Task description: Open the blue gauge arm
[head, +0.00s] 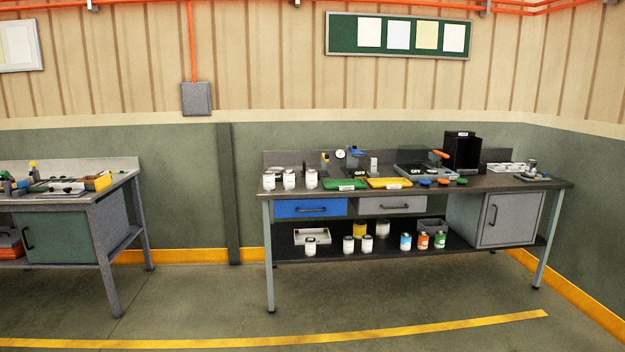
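A small blue part (356,152), which looks like the blue gauge arm, stands at the back of the right workbench (540,184). A round white dial (340,154) is just to its left. Both are small and far off, so I cannot tell the arm's angle or whether it is open. My gripper is not in view.
On the bench, white jars (269,180), a green tray (345,184) and a yellow tray (390,183) stand in front of the blue part. A black machine (462,152) is to the right. Another bench (119,180) stands left. Open floor (200,300) lies in front.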

